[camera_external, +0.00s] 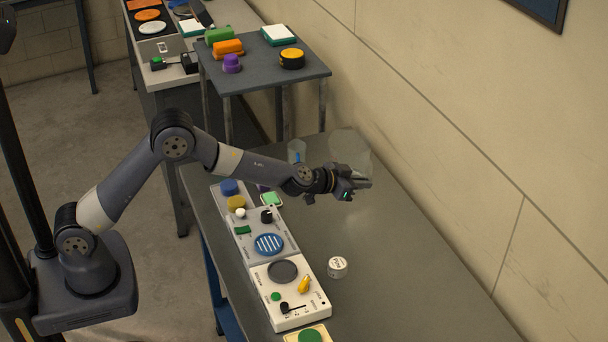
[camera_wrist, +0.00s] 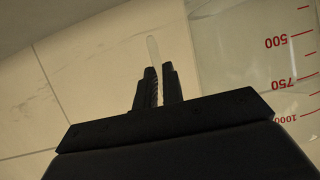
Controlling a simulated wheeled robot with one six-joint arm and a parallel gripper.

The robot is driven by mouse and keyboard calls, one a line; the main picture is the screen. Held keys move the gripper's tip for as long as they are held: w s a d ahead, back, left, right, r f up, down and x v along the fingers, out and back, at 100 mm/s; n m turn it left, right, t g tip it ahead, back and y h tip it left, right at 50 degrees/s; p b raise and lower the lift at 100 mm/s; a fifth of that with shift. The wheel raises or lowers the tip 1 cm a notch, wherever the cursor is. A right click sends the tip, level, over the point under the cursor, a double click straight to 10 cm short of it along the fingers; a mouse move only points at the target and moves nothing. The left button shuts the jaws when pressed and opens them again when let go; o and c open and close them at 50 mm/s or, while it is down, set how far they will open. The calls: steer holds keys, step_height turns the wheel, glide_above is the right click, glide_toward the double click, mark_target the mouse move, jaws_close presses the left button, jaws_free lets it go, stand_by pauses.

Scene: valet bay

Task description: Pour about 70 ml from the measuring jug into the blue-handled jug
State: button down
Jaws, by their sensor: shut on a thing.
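The measuring jug (camera_external: 350,146) is a large clear vessel at the back of the grey bench, faint against the wall. In the wrist view its clear wall (camera_wrist: 235,50) with red marks 500, 750 and 1000 fills the right side. My gripper (camera_external: 357,184) is at the jug's near side. In the wrist view the fingers (camera_wrist: 153,80) are close together on a thin pale strip, which looks like the jug's handle. The blue-handled jug (camera_external: 296,146) is a smaller clear vessel to the left of the measuring jug, apart from it. Liquid levels cannot be read.
A row of panels with a blue striped disc (camera_external: 268,244), knobs and a dark round pad (camera_external: 282,271) runs along the bench's left side. A small white tub (camera_external: 338,267) stands right of it. The bench's right part is clear. A raised dark table (camera_external: 262,70) stands behind.

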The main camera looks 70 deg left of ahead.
steer(key=shift+w+a+f+n+g+y+p, duration=0.35)
steer(key=shift+w+a+f+n+y+p, duration=0.5)
steer(key=shift+w+a+f, duration=0.9)
steer(key=shift+w+a+f+n+g+y+p, duration=0.5)
steer(key=shift+w+a+f+n+y, duration=0.7)
steer(key=shift+a, duration=1.15)
steer(key=shift+w+a+f+n+g+y+p, duration=0.25)
steer(key=shift+w+a+f+n+y+p, duration=0.55)
steer(key=shift+w+a+f+y, duration=0.9)
steer(key=shift+s+a+r+h, duration=0.3)
steer(key=shift+a+r+h, duration=0.05)
steer(key=shift+r+h, duration=0.2)
